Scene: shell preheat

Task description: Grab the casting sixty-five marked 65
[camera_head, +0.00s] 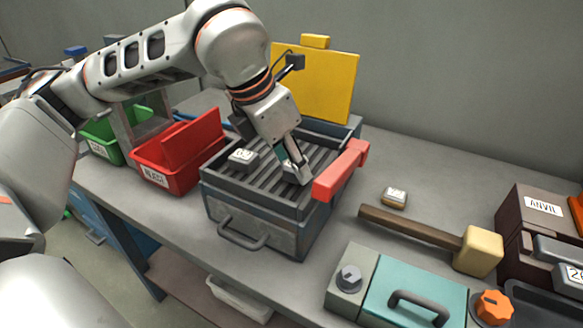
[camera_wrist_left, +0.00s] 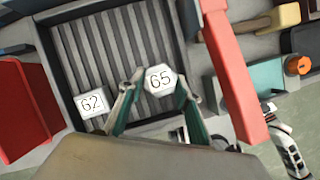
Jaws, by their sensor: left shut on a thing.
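The casting marked 65 (camera_wrist_left: 160,80) is a small pale block. It is on the slatted rack of the dark open-topped box (camera_head: 260,225), toward the right side. My left gripper (camera_head: 297,172) points down into the box and is shut on this casting, with one finger on each side of it in the left wrist view. In the head view the fingers partly hide it. I cannot tell whether it is lifted off the slats. A second casting, marked 62 (camera_wrist_left: 91,103), lies on the slats to the left; it also shows in the head view (camera_head: 242,157).
A red bar (camera_head: 341,171) runs along the box's right edge, and a yellow panel (camera_head: 325,85) stands behind. Red (camera_head: 180,170) and green bins are at left. Another small casting (camera_head: 395,197), a mallet (camera_head: 482,249) and a teal-lidded box (camera_head: 415,290) are at right.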

